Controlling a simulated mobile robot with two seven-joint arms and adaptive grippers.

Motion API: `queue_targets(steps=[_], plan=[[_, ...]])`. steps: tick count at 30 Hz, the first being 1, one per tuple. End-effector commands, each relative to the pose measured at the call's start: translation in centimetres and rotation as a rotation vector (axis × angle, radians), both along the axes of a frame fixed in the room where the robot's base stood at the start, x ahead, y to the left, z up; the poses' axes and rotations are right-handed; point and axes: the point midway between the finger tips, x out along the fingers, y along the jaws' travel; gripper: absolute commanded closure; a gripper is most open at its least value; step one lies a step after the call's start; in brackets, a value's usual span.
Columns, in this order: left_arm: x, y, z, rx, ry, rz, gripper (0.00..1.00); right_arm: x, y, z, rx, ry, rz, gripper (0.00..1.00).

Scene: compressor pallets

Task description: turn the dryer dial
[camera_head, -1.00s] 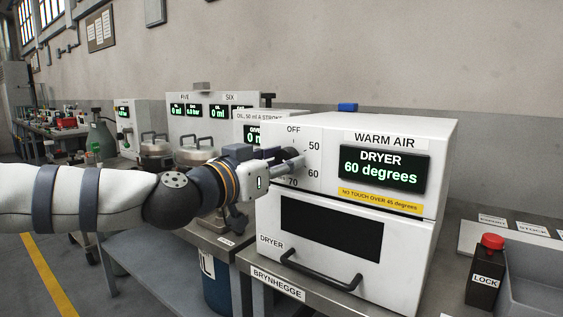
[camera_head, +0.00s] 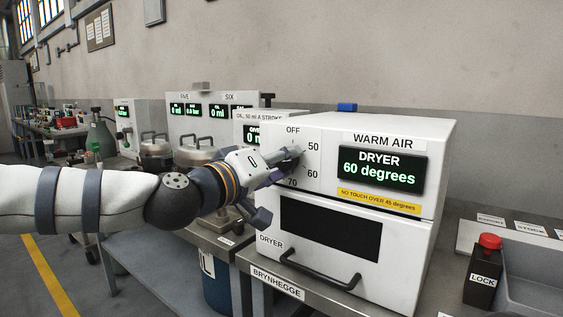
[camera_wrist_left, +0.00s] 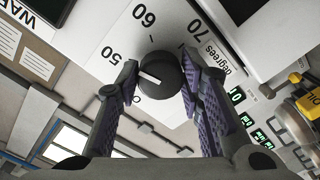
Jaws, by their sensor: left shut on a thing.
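The dryer (camera_head: 345,245) is a white box with a green display (camera_head: 383,170) reading "DRYER 60 degrees". Its dial panel at the upper left carries the labels OFF, 50, 60 and 70. In the head view my left gripper (camera_head: 291,158) is at the dial and mostly hides it. In the left wrist view the round black dial (camera_wrist_left: 160,88) sits between the two fingers of my left gripper (camera_wrist_left: 160,84), which is shut on it. The dial's white mark points to the left, roughly toward the 50 label. My right gripper is not in view.
A dark handle (camera_head: 320,280) crosses the dryer door below the gripper. A black LOCK box with a red button (camera_head: 490,241) stands at the right beside a grey tray (camera_head: 535,280). Metal pots (camera_head: 196,152) and other display units (camera_head: 210,112) stand behind the arm.

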Motion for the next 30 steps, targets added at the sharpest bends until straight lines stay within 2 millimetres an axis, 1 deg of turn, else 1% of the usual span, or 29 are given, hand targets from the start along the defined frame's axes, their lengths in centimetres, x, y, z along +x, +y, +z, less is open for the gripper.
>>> queue_targets(steps=[30], plan=[[-0.03,-0.08,-0.1,-0.774,0.566,0.0,0.94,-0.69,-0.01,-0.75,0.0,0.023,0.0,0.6]])
